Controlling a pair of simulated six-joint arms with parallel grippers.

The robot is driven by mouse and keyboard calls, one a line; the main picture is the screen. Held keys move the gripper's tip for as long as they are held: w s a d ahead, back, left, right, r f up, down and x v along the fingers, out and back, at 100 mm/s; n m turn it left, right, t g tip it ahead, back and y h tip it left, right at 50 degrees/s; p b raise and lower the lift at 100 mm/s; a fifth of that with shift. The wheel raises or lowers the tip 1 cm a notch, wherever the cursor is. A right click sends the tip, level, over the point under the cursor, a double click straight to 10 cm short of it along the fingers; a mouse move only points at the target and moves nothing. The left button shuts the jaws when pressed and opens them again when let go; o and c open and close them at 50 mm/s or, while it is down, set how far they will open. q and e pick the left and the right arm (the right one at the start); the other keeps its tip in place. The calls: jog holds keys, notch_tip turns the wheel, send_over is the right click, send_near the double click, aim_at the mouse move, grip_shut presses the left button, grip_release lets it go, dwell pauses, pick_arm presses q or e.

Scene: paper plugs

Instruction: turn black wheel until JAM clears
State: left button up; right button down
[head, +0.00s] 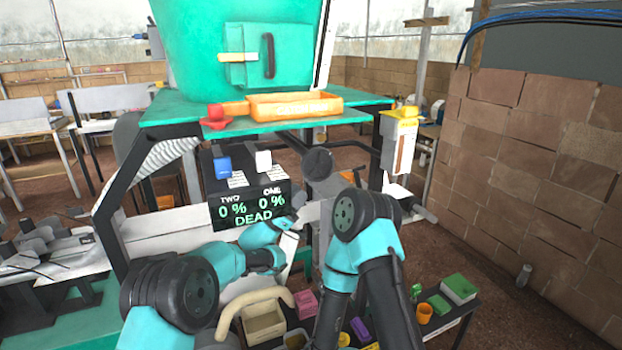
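A dark round wheel (317,163), which looks like the black wheel, is at the front of the machine under the teal table top. A black display box (250,207) left of it reads "TWO 0 %", "ONE 0 %" and "DEAD" in green; I see no word JAM. My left gripper (288,243) is low in front of the machine, below the display and apart from the wheel. It is too small to tell whether its fingers are open. My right arm rises in front of the machine, right of the wheel; its gripper is hidden behind its own links.
A teal bin (236,50) and an orange tray (296,104) stand on the table top (170,108). A blue block (222,167) and a white block (263,160) are on the display box. A low shelf with small coloured containers is below. A brick wall (540,160) bounds the right.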

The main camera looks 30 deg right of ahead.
aim_at(312, 181)
pick_arm(q)
jog(key=shift+x, duration=3.1)
grip_shut()
jog(key=shift+d, duration=0.1)
